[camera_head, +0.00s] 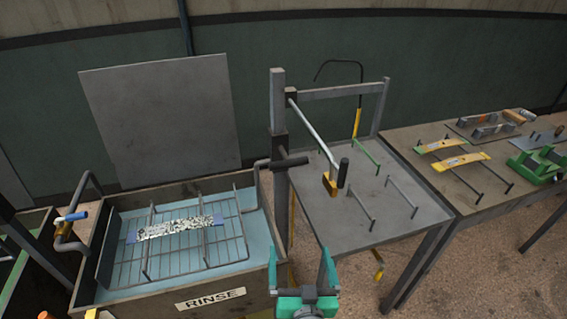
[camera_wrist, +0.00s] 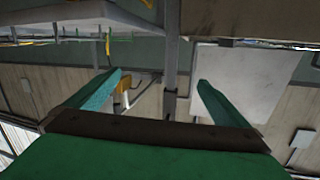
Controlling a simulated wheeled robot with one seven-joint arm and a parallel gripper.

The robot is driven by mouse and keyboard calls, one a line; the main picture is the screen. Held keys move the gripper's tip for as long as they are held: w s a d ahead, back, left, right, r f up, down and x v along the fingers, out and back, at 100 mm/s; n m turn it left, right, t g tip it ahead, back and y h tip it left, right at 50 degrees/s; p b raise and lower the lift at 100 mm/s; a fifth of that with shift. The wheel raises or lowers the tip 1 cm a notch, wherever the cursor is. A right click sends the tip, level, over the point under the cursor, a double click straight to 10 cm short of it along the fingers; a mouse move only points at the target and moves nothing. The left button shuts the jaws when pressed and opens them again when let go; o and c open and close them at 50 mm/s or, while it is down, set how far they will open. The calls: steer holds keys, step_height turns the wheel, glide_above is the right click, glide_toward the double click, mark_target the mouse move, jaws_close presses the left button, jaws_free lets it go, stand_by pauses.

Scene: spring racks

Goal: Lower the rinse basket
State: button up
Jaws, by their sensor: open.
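The rinse basket (camera_head: 175,262) is a grey wire basket at the left in the head view, inside the tank labelled RINSE (camera_head: 210,299). It holds a speckled flat piece (camera_head: 180,227) with blue ends. Pale blue liquid (camera_head: 262,243) shows around it; I cannot tell how deep the basket sits. A lever (camera_head: 318,133) with a black grip slants down from the grey post (camera_head: 277,100) right of the tank. A dark crossbar (camera_head: 290,162) is on the same post. My green gripper (camera_head: 299,254) is open and empty, apart from basket and lever; its fingers fill the wrist view's foreground (camera_wrist: 160,82).
A grey table (camera_head: 385,228) with low rods stands right of the post. A brown bench (camera_head: 470,202) with yellow leaf pieces and a green fixture (camera_head: 537,165) is farther right. A valve with a blue handle (camera_head: 70,218) is on the tank's left. A grey panel (camera_head: 160,120) stands behind.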

steer(key=w+r+n+y, duration=0.1)
steer(key=w+r+y, duration=0.1)
steer(key=w+r, duration=0.55)
steer(key=n+y, duration=0.2)
steer(key=n, duration=0.1)
glide_toward(288, 160)
steer(key=w, duration=0.1)
steer(key=w+f, duration=0.1)
steer(key=w, duration=0.1)
steer(key=shift+a+f, duration=0.15)
steer(key=shift+a, duration=0.25)
steer(key=x, duration=1)
steer(key=shift+w+a+r, duration=0.15)
steer(key=shift+w+r, duration=0.05)
steer(key=shift+w, duration=0.2)
steer(key=shift+c, duration=0.3)
